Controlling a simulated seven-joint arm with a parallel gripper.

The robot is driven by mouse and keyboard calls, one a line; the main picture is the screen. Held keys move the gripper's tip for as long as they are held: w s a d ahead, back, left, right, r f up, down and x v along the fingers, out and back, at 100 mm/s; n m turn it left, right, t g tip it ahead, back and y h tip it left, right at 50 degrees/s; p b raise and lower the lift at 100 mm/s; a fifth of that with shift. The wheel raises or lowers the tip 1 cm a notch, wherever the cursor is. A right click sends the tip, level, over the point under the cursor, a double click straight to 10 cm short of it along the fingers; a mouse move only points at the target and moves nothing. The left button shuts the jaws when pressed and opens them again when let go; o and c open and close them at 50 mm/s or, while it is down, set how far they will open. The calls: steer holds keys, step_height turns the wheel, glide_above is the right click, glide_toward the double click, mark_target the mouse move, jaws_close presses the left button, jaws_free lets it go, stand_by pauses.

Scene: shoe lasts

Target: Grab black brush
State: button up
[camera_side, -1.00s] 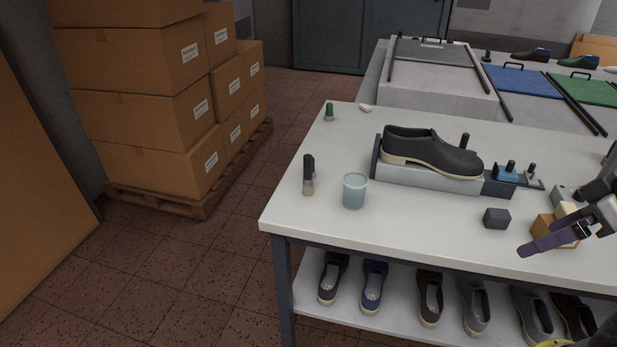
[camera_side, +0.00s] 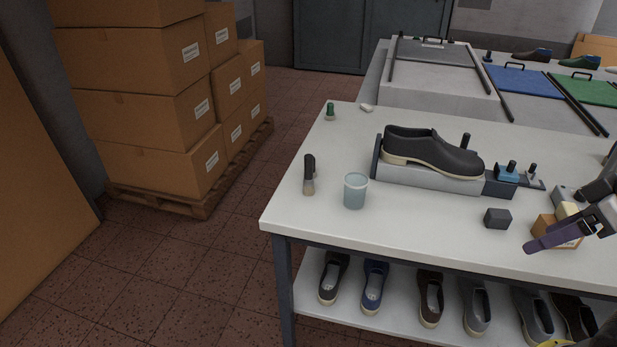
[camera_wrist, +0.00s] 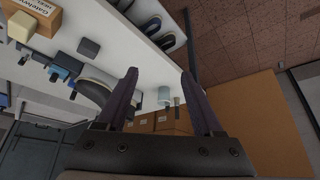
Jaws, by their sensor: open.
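In the wrist view a small dark upright shape beside the cup appears to be the brush (camera_wrist: 177,102). My gripper (camera_side: 527,247) has purple fingers and is at the right side of the table, far from the brush. In the wrist view the fingers of my gripper (camera_wrist: 159,75) are spread apart with nothing held between them.
A translucent blue cup (camera_side: 355,192) stands just right of the brush. A dark shoe (camera_side: 432,150) sits on a grey stand behind. A dark grey block (camera_side: 497,218) and an orange-brown box (camera_side: 545,226) lie near my gripper. A green-topped item (camera_side: 330,111) stands at the back left.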

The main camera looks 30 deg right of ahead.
stand_by(0.3)
steer(key=w+a+r+n+t+y, duration=0.1)
steer(key=w+a+r+n, duration=0.1)
steer(key=w+r, duration=0.65)
steer(key=w+a+r+n, duration=0.1)
steer(key=w+r+n, duration=0.2)
steer(key=w+r, duration=0.55)
steer(key=n+g+y, duration=0.2)
steer(key=g, duration=0.1)
glide_above(309, 178)
steer(key=d, duration=0.2)
step_height(309, 178, down, 28)
steer(key=shift+s+x, duration=0.2)
steer(key=shift+x, duration=1.25)
steer(key=shift+s+x, duration=0.25)
steer(key=shift+x, duration=1.25)
steer(key=shift+f, duration=0.15)
jaws_close()
